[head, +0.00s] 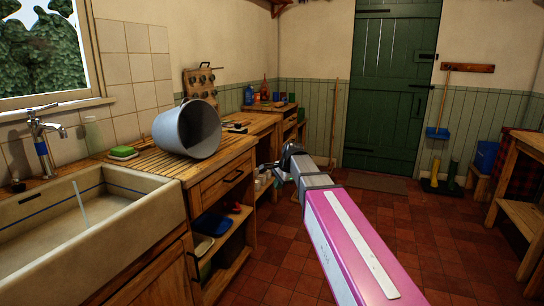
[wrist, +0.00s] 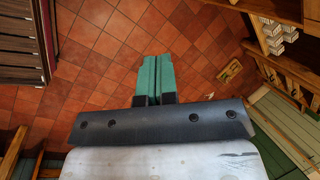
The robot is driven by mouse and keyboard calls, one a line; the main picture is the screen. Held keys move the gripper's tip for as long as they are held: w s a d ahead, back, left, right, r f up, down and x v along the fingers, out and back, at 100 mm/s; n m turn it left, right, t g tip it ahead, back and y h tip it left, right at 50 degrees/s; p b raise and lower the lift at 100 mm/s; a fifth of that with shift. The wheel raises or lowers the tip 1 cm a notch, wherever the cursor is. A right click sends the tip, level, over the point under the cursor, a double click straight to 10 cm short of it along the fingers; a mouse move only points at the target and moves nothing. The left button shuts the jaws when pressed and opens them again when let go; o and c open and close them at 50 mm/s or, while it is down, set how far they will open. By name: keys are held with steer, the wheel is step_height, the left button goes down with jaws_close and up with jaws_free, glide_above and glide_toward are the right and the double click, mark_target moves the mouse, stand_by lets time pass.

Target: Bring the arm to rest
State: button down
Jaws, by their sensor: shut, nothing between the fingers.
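My arm (head: 350,240), with a pink link and grey joints, reaches forward from the lower right in the head view. Its far end is over the floor, just right of the wooden counter in the picture. My gripper (wrist: 155,60) shows in the wrist view as two green fingers side by side, shut with nothing between them. Red floor tiles lie beyond the fingertips. The fingers are too small and partly hidden to make out clearly in the head view.
A wooden counter (head: 220,165) bears a metal bucket (head: 187,130) on its side and a green sponge (head: 123,152). A white sink (head: 150,215) is at left. A wooden table (head: 520,210) stands at right. Tiled floor (head: 430,250) is clear between; a green door (head: 390,90) is behind.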

steer(key=s+d+f+n+g+h, duration=0.1)
steer(key=s+d+f+n, duration=0.4)
steer(key=s+d+f, duration=0.3)
steer(key=s+d+f+n+g+h, duration=0.1)
steer(key=s+d+f+n, duration=0.5)
steer(key=s+f, duration=0.9)
steer(key=shift+d+f+n+g+h, duration=0.3)
steer(key=shift+d+h, duration=0.5)
steer(key=shift+d, duration=0.3)
